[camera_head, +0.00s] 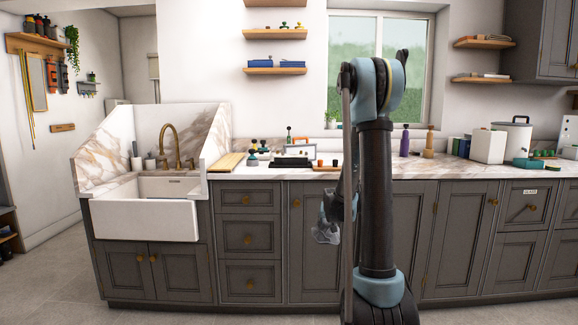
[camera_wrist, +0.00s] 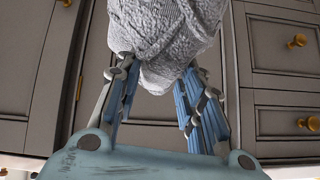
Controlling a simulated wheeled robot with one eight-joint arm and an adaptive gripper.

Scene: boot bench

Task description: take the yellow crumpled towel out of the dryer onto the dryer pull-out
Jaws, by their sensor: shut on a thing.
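My gripper (camera_wrist: 160,78) is shut on a grey, textured, crumpled cloth (camera_wrist: 165,28), with blue-and-grey fingers on either side of it. The cloth looks grey, not yellow, and its upper part runs out of the wrist view. In the head view the grey cloth (camera_head: 324,234) shows low beside my arm, in front of the cabinet doors; my arm hides most of the gripper there. No yellow towel, dryer or dryer pull-out can be made out in either view.
Dark grey cabinets (camera_head: 249,210) with brass knobs run along the wall under a marble counter (camera_head: 450,172). A white sink (camera_head: 146,216) stands at the left. Bottles, boxes and a white canister (camera_head: 513,138) stand on the counter. The floor (camera_head: 58,275) at the left is clear.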

